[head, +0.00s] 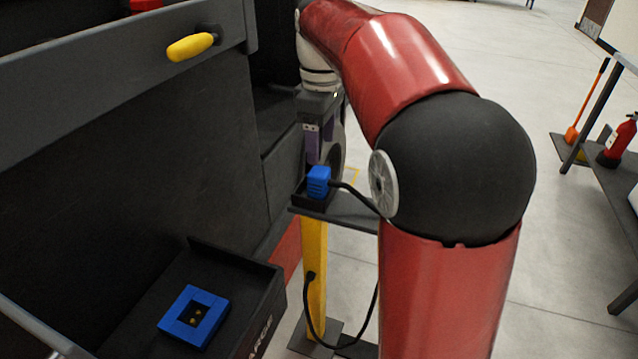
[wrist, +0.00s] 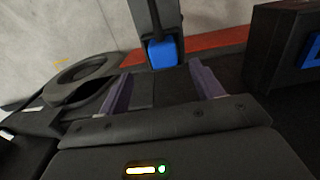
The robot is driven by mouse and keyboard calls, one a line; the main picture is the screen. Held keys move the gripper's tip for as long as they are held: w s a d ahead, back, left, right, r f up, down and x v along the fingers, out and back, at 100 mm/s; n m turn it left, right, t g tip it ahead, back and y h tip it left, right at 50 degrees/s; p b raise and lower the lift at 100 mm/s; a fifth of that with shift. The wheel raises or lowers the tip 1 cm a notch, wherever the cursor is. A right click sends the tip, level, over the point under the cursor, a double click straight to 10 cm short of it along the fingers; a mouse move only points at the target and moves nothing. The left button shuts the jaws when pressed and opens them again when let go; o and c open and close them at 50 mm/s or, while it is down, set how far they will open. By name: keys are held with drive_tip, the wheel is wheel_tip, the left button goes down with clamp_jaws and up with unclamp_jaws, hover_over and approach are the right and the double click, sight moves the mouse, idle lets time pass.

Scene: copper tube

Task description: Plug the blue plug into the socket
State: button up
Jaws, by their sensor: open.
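The blue plug (head: 318,182) sits in a small black holder (head: 316,203) on top of a yellow post, with a black cable running from it. The blue square socket (head: 194,317), with brass-coloured contacts inside, is on a black shelf at lower left. In the wrist view, part of the socket (wrist: 313,52) shows at the right edge. My gripper (head: 318,148) points down close above and behind the plug. In the wrist view my gripper (wrist: 161,72) is open and empty. The plug (wrist: 162,53) lines up with the gap, just beyond the fingertips.
A dark panel with a yellow handle (head: 190,46) stands at left. The plug's cable (head: 352,193) hangs beside the yellow post (head: 314,262). A red fire extinguisher (head: 619,140) is far right.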

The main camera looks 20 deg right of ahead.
sight(319, 170)
drive_tip(key=shift+f, duration=1.2)
drive_tip(key=f, duration=0.3)
drive_tip(key=f+b, duration=0.1)
drive_tip(key=f, duration=0.1)
drive_tip(key=shift+s+a+f, duration=0.1)
drive_tip(key=shift+a, duration=0.15)
drive_tip(key=c, duration=1)
wheel_tip(319, 170, up, 20)
drive_tip(key=p, duration=0.2)
